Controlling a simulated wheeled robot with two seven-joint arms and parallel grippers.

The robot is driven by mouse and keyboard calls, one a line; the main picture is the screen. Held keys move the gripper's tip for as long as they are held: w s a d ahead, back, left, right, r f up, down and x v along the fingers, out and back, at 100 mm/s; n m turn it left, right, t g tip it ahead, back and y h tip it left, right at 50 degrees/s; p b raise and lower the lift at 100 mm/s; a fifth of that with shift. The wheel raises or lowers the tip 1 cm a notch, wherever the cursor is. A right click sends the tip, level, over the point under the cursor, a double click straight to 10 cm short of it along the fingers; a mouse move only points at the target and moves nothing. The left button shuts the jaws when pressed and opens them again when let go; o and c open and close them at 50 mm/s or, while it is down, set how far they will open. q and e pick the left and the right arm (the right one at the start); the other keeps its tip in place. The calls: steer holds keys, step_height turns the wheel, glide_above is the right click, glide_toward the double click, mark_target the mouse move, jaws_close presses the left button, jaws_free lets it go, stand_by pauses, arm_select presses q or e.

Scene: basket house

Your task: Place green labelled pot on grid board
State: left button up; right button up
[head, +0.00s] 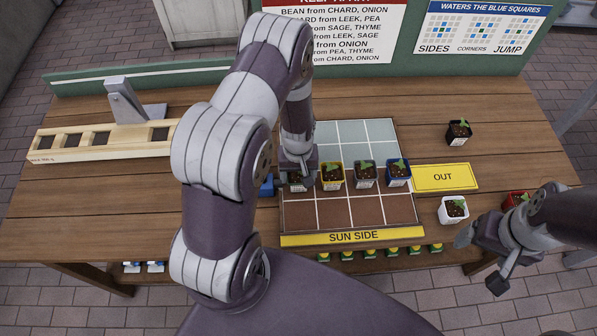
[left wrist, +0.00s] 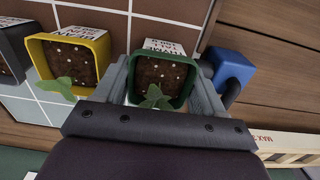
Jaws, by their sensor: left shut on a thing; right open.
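The green pot (left wrist: 158,78) with a white label and a small seedling is between the fingers of my left gripper (left wrist: 163,85) in the left wrist view. My left gripper (head: 297,176) is shut on it at the left end of a row of pots. The grid board (head: 350,211) has pale cells at the back and brown cells in front, with a yellow "SUN SIDE" strip (head: 352,238). The green pot is at the board's left column; whether it touches the board is unclear. My right gripper (head: 486,262) is open and empty at the table's right front.
A yellow pot (head: 332,175), a dark pot (head: 365,174) and a blue pot (head: 398,172) stand on the board. A black pot (head: 458,132), white pot (head: 453,210) and red pot (head: 516,201) stand to the right, around the "OUT" plate (head: 444,177). A blue object (head: 266,186) sits left of the board.

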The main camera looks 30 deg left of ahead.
arm_select(q)
steer(key=shift+f, duration=0.15)
steer(key=o, duration=0.9)
steer(key=shift+c, duration=0.2)
steer(key=shift+a, duration=0.1)
